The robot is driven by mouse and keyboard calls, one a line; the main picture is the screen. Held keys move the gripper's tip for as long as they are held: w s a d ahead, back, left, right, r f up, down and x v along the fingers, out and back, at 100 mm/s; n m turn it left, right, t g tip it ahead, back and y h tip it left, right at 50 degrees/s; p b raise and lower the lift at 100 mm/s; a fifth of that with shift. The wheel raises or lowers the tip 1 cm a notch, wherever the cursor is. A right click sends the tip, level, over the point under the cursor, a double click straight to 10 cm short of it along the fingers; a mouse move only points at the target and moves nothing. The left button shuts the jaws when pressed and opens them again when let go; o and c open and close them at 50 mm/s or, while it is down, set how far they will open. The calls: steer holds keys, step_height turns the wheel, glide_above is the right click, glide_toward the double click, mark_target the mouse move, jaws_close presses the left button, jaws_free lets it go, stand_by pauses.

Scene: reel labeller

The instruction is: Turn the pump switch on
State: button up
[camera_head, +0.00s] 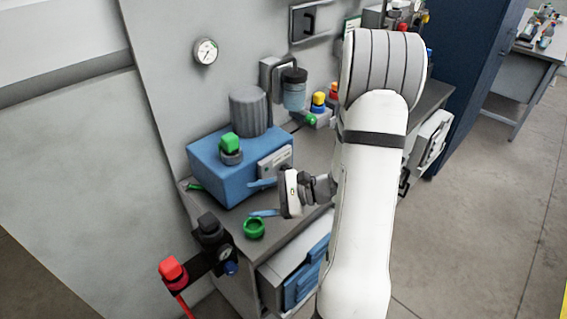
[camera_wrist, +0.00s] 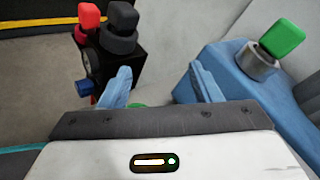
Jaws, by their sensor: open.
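A blue box (camera_head: 215,172) with a dark grey ribbed cylinder (camera_head: 248,110) stands on the bench, and it looks like the pump unit. A green square knob (camera_head: 230,143) sits on a grey round base on its top. The knob also shows at the upper right in the wrist view (camera_wrist: 282,38), where it looks tilted by the camera angle. A pale label plate (camera_head: 275,162) is on the box's front. My gripper (camera_head: 252,199) is open and empty, in front of the box and apart from the knob. Its blue fingers frame the wrist view (camera_wrist: 161,82).
A green ring (camera_head: 254,229) lies near the bench's front edge. A black valve assembly (camera_head: 210,232) with a red knob (camera_head: 172,269) and a blue knob (camera_head: 231,268) stands at the left corner. A gauge (camera_head: 205,51) is on the wall. Bottles and coloured parts stand farther back.

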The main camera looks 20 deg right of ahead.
steer(key=w+d+f+m+t+h, duration=0.1)
steer(key=d+f+m+t+h, duration=0.1)
steer(key=d+m+t, duration=0.1)
steer(key=w+d+f+m+t+h+p, duration=0.1)
steer(key=d+f+m+t+h, duration=0.1)
steer(key=d+m, duration=0.3)
steer(key=w+d+f+m+t+h+p, duration=0.1)
steer(key=w+d+f+m+t+h, duration=0.1)
steer(key=d, duration=0.6)
steer(key=shift+w+d+f+m+t+h, duration=0.1)
steer(key=shift+d+f+m+t+h, duration=0.1)
steer(key=shift+m+t+h, duration=0.45)
steer(key=shift+d+f+m+t+h, duration=0.2)
steer(key=shift+m+t, duration=0.15)
steer(key=shift+t, duration=0.6)
steer(key=shift+w+f, duration=0.1)
steer(key=shift+w, duration=0.1)
steer(key=p+x, duration=0.2)
steer(key=x, duration=0.5)
steer(key=shift+w, duration=0.1)
